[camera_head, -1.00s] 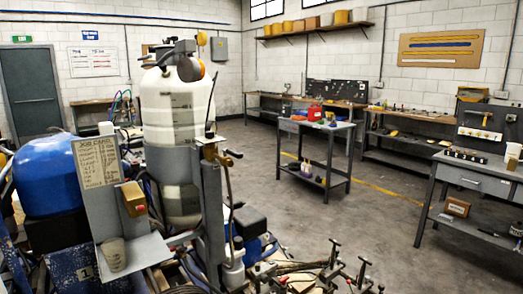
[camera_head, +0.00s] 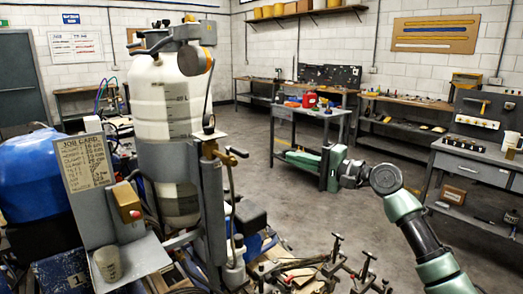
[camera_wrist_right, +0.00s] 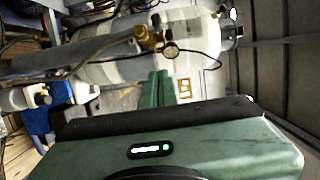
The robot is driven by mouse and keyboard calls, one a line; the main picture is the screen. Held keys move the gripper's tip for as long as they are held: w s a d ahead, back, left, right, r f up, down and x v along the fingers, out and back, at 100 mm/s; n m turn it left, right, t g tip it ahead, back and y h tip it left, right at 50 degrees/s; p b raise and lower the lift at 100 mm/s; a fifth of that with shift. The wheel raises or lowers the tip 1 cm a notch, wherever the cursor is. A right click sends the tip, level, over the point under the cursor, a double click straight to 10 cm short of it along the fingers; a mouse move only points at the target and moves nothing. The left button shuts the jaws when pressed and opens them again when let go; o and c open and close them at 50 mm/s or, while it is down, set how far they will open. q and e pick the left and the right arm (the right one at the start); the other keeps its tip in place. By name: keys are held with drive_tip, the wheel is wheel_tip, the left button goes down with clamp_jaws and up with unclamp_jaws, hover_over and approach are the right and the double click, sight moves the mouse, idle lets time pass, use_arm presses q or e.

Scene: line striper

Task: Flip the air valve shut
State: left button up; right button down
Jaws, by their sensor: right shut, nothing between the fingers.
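A brass valve (camera_head: 222,154) with a dark handle sits on top of the grey post in front of the white tank (camera_head: 172,95); I take it for the air valve. In the right wrist view, a brass fitting (camera_wrist_right: 147,38) with a small round gauge shows against the tank. I cannot tell the valve's lever position. My right gripper (camera_head: 290,156) is green, shut and empty. In the head view it is to the right of the valve, apart from it, with its fingers pointing left. The wrist view shows its closed fingers (camera_wrist_right: 157,78) below the fitting. My left gripper is out of view.
A job card (camera_head: 85,160) and a cup (camera_head: 107,263) are on the machine's left side. Clamps and hoses (camera_head: 335,255) crowd the machine's lower front. A small workbench (camera_head: 335,118) stands behind the gripper. Open floor lies to the right of the machine.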

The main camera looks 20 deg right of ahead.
sight(236, 151)
drive_tip(key=shift+s+r, duration=0.15)
drive_tip(key=shift+r, duration=0.15)
drive_tip(key=w+a+p, duration=0.5)
drive_tip(key=w+a, duration=0.2)
drive_tip(key=a, duration=0.2)
drive_tip(key=shift+a+p, duration=0.2)
drive_tip(key=shift+p, duration=0.1)
drive_tip(key=shift+f, duration=0.1)
